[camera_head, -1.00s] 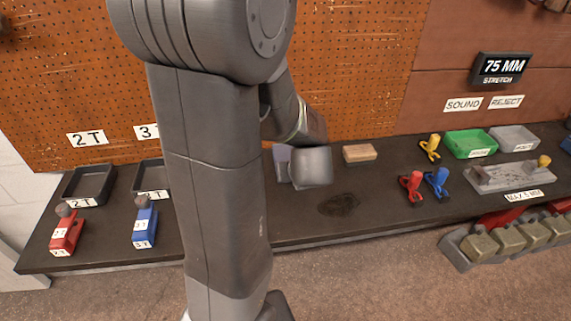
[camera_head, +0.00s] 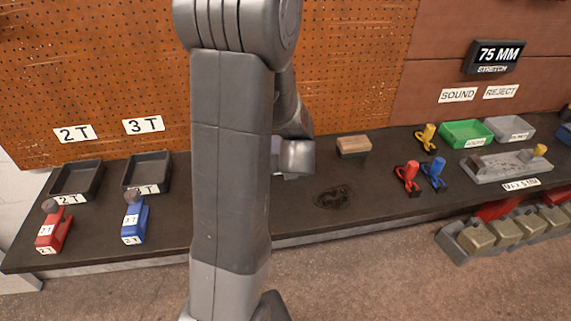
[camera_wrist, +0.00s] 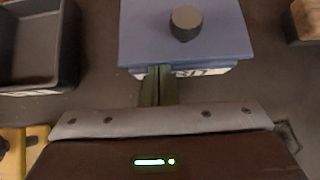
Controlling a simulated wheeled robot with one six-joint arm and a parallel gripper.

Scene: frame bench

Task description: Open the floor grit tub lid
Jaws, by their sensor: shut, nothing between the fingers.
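The tub has a blue-grey lid (camera_wrist: 190,35) with a dark round knob (camera_wrist: 186,22) on top, seen in the wrist view. The lid lies flat on it. A white label (camera_wrist: 200,72) on its near side is partly hidden under the lid's edge, so I cannot read it fully. My gripper (camera_wrist: 157,75) is shut and empty, its fingertips at the lid's near edge; I cannot tell whether they touch. In the head view my arm hides nearly all of the tub, and the fingers are hidden.
A black tray (camera_wrist: 35,45) stands left of the tub and a wooden block (camera_wrist: 305,20) lies to its right; the block also shows in the head view (camera_head: 354,146). Red (camera_head: 407,178) and blue (camera_head: 433,174) clamp-like tools stand farther right. A dark stain (camera_head: 335,197) marks bare bench.

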